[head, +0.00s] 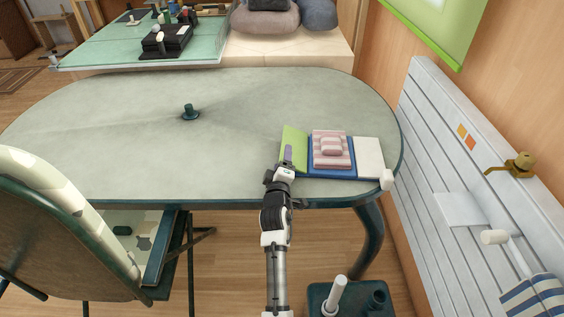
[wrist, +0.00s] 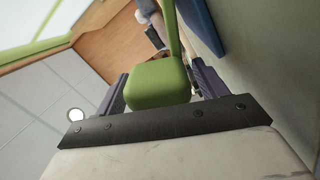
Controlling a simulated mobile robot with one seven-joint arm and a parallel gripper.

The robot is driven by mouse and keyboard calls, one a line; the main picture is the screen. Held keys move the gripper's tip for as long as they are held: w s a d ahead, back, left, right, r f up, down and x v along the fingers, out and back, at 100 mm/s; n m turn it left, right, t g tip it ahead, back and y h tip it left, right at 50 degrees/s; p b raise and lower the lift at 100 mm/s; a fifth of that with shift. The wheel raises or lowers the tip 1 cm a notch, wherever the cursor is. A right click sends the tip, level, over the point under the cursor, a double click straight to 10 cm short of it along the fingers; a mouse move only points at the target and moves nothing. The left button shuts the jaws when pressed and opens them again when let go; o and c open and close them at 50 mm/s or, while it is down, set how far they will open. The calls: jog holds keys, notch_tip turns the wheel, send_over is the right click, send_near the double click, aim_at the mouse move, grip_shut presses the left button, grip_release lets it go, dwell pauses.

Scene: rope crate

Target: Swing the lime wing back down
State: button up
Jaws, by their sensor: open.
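A blue board (head: 316,171) lies near the right front of the green table. The lime wing (head: 294,137) is at its left side and looks tilted up rather than flat; its exact angle is hard to tell. In the wrist view the lime wing (wrist: 172,28) shows as a thin edge with a chunky lime tab (wrist: 158,84) at its near end. My gripper (head: 288,154) is at the wing's near part. It is open, with a finger on either side of the tab; contact cannot be told. The gripper hides the tab in the head view.
A pink striped pad (head: 331,150) lies on the board's middle. A white wing (head: 369,157) lies flat at the right, with a white tab (head: 387,180) at its corner. A dark green knob-like piece (head: 189,112) stands farther left. The table's middle is clear.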

jog(key=s+a+b, duration=0.1)
jog(key=s+b, duration=0.2)
jog(key=s, duration=1)
jog(key=shift+s+a, duration=0.25)
jog(key=shift+s, duration=0.1)
jog(key=shift+c, duration=0.3)
